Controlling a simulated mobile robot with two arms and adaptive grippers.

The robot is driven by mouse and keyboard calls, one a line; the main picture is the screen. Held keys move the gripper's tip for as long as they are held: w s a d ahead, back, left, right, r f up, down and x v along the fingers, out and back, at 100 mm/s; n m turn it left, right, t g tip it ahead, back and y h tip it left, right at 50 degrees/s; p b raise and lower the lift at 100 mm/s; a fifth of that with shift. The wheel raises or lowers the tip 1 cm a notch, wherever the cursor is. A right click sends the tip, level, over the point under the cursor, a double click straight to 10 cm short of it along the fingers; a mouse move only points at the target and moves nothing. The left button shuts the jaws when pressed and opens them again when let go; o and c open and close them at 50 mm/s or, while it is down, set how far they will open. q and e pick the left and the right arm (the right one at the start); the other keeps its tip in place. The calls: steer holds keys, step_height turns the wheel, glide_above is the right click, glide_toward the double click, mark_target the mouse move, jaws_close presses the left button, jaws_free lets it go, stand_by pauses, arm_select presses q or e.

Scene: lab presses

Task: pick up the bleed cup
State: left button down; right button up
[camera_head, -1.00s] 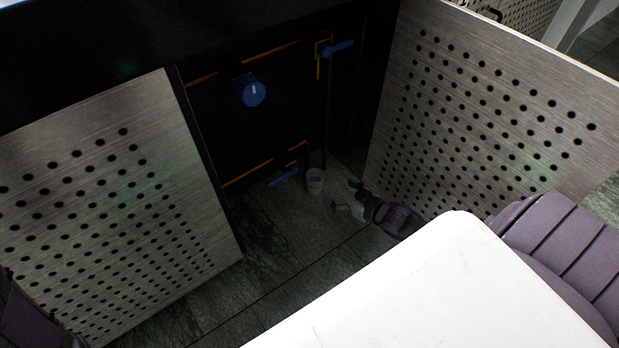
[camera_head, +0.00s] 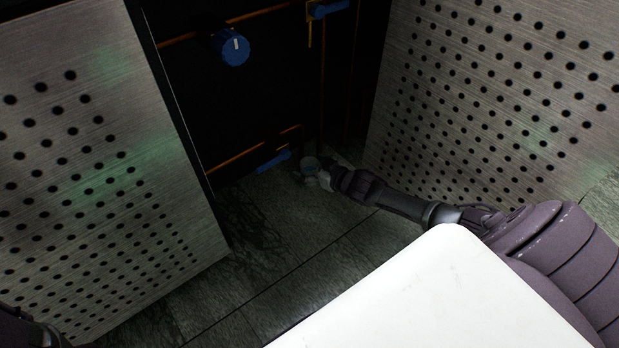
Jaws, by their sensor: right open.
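The bleed cup (camera_head: 310,165) is a small pale cup standing on the floor inside the open cabinet, just below the pipework. My right gripper (camera_head: 313,176) reaches in from the right and is at the cup. Its fingers are open, small and dark in the picture, and seem to lie around or beside the cup; I cannot tell which. The gripper hides part of the cup's lower side. My left arm shows only as a dark piece at the bottom left corner, and its gripper is out of view.
Perforated metal doors stand open at left (camera_head: 95,180) and right (camera_head: 490,90). A blue round knob (camera_head: 233,48), an upper blue handle (camera_head: 328,9) and a lower blue handle (camera_head: 273,161) sit on copper pipes. The tiled floor (camera_head: 300,235) before the cup is clear.

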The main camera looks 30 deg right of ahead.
steer(key=shift+w, duration=0.2)
steer(key=c, duration=1.3)
steer(key=shift+o, duration=0.2)
